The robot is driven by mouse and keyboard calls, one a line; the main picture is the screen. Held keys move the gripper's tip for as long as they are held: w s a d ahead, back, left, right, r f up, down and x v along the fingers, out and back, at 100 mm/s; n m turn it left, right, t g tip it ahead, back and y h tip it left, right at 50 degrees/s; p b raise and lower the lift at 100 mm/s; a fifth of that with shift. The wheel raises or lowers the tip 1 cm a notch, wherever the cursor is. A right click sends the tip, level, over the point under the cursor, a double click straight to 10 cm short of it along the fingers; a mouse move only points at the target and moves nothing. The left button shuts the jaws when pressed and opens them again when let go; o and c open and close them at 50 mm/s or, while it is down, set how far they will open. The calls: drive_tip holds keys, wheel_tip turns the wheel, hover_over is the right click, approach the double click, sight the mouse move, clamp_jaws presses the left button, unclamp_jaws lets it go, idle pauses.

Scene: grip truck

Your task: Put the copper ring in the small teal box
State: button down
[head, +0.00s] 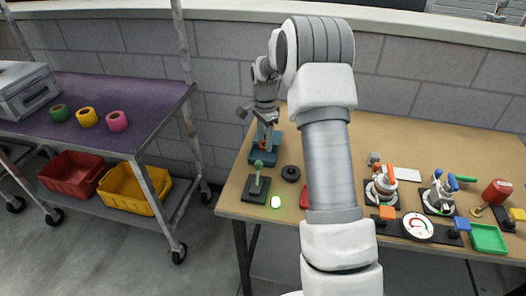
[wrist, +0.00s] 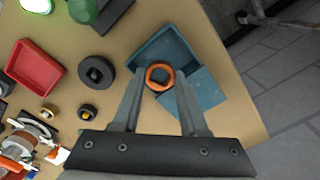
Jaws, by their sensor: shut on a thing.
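The copper ring (wrist: 159,65) is between my gripper's fingertips in the wrist view, an orange-brown ring with a dark hole. My gripper (wrist: 160,76) is shut on it and sits over the small teal box (wrist: 137,57). The box is an open tray near the table's corner, with a flat teal panel (wrist: 207,104) beside it, partly behind a finger. I cannot tell whether the ring touches the box floor. In the head view, my gripper (head: 267,142) points down at the teal box (head: 255,157) at the table's far left.
A black disc (wrist: 96,74) and a red tray (wrist: 34,70) lie beside the teal box. Clamps and a green tray (head: 487,239) are at the right.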

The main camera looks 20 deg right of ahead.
sight(263, 158)
drive_tip(key=shift+w+a+f, duration=0.15)
drive_tip(key=shift+a+f, duration=0.05)
drive_tip(key=shift+f+b, duration=0.3)
drive_tip(key=shift+f, duration=1.65)
drive_tip(key=shift+f, duration=0.15)
drive_tip(key=c, duration=0.7)
unclamp_jaws()
